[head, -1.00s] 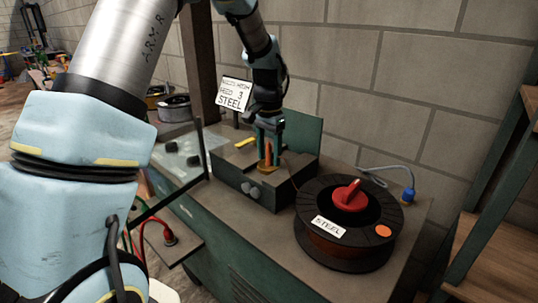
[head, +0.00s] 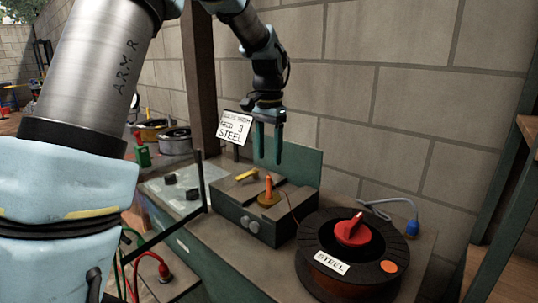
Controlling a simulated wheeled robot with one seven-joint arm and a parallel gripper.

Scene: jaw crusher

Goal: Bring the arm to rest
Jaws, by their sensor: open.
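My gripper (head: 268,144) hangs at the end of my arm with its two teal fingers pointing down and a gap between them. It is open and empty. It is above a dark green box (head: 257,213) on the bench, clear of the orange peg (head: 268,188) that stands upright on a brass-coloured base on the box's top. A yellow piece (head: 247,174) lies on the same box, left of the peg. My upper arm fills the left side of the head view.
A black reel labelled STEEL with a red knob (head: 352,232) sits right of the box. A white sign (head: 234,127) stands close left of my gripper. A brown post (head: 198,80) rises behind my arm. A block wall (head: 420,100) is behind; wooden shelves are at right.

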